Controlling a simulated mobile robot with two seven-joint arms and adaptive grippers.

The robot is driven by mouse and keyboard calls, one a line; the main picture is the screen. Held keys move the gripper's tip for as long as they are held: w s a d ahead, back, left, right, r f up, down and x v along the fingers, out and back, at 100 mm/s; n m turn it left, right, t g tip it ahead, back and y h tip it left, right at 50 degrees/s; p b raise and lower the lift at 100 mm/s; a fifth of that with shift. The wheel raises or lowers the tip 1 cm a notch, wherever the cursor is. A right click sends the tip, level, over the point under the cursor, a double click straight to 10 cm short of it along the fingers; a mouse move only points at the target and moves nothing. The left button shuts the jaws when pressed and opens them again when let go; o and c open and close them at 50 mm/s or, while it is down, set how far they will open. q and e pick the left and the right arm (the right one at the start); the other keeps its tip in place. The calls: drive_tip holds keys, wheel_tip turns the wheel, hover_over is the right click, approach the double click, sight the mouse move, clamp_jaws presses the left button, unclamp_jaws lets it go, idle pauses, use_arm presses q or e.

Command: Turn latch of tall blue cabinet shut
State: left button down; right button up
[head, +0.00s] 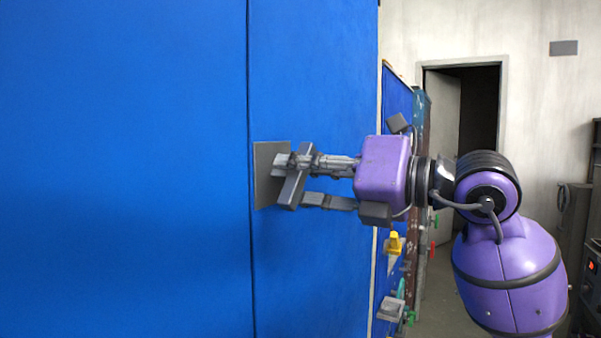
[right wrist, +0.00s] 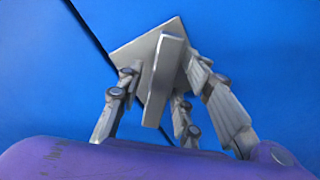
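The tall blue cabinet (head: 120,190) fills the left of the head view, with a dark vertical door seam. Its latch has a grey square plate (head: 264,185) over the seam and a raised grey bar handle (head: 293,188), tilted from upper right to lower left. In the right wrist view the handle (right wrist: 164,80) stands between my fingers. My right gripper (head: 298,179) is open around the handle, one finger on each side. Whether either finger touches it is unclear. My left gripper is not in view.
Right of the cabinet, a narrow panel holds a yellow item (head: 394,243) and other small coloured tools, close beneath my right gripper. A dark doorway (head: 480,110) stands open behind. Grey equipment (head: 590,262) lines the far right edge.

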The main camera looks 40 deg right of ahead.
clamp_jaws()
drive_tip(key=shift+n+b, duration=0.3)
drive_tip(key=shift+n, duration=0.5)
drive_tip(key=shift+f+n+b, duration=0.1)
drive_tip(key=shift+n+b, duration=0.3)
drive_tip(key=shift+n, duration=0.7)
drive_tip(key=n+b, duration=0.1)
drive_tip(key=n, duration=0.1)
drive_tip(key=shift+a+n, duration=0.1)
drive_tip(key=shift+n, duration=0.3)
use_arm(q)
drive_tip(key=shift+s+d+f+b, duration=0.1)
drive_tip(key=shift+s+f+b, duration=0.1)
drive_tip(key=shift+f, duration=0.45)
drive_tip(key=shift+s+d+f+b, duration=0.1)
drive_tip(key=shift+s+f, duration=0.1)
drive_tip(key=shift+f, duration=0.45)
use_arm(e)
drive_tip(key=shift+n, duration=0.6)
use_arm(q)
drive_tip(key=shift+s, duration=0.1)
use_arm(e)
drive_tip(key=shift+s, duration=0.1)
drive_tip(key=shift+o, duration=1.1)
unclamp_jaws()
